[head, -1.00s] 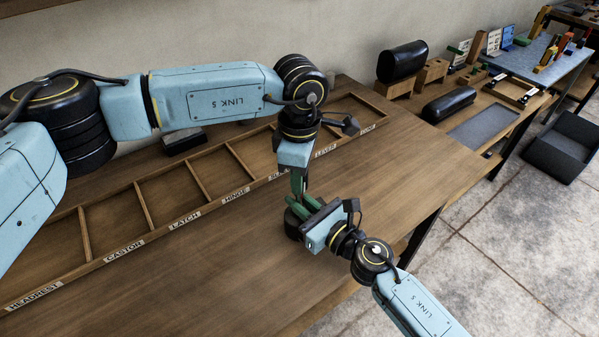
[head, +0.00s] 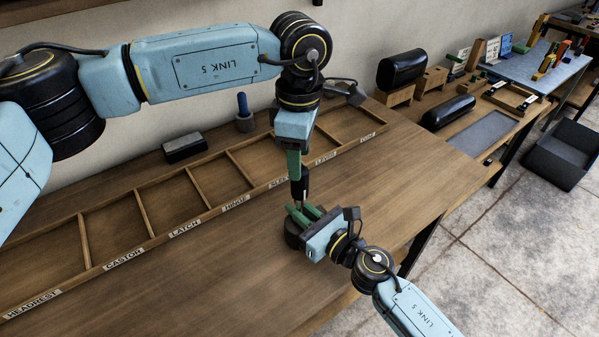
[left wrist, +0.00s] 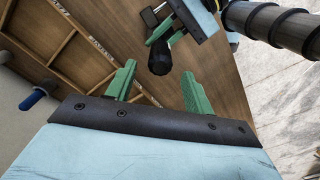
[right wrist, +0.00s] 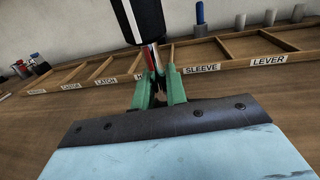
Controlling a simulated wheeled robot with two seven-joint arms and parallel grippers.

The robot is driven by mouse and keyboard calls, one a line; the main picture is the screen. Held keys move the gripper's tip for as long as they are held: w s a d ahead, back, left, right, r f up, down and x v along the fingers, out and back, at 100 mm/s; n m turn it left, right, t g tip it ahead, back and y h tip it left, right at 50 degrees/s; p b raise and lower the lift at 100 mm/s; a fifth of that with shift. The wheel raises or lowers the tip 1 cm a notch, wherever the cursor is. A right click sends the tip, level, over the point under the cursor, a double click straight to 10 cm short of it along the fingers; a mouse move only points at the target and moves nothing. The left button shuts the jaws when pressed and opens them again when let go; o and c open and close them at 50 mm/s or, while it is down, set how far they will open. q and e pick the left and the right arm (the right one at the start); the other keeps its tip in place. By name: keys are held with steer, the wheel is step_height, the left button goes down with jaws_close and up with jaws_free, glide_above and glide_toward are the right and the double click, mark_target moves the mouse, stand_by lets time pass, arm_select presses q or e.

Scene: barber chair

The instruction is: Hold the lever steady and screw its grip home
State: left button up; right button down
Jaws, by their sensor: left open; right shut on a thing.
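The lever's shiny metal rod (right wrist: 151,58) stands upright in the right wrist view, with the black grip (right wrist: 140,18) on its top. The grip also shows below my left gripper in the head view (head: 300,186) and end-on in the left wrist view (left wrist: 160,58). My right gripper (head: 300,212) is shut on the lever's rod below the grip; its green fingers also show in the right wrist view (right wrist: 158,82). My left gripper (left wrist: 157,82) is open and empty, pointing down just above the grip. Whether the grip sits fully on the rod cannot be told.
A dark round base (head: 292,236) is under my right fingers, partly hidden. A labelled wooden divided tray (head: 143,212) runs along the table's back. A grey cup with a blue handle (head: 243,115) and a dark block (head: 185,147) stand behind it. The front tabletop is clear.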

arm_select(q)
steer(key=shift+r, duration=2.4)
arm_select(e)
steer(key=shift+f, duration=0.1)
steer(key=c, duration=1.3)
jaws_free()
steer(key=shift+c, duration=0.2)
steer(key=shift+d, duration=0.1)
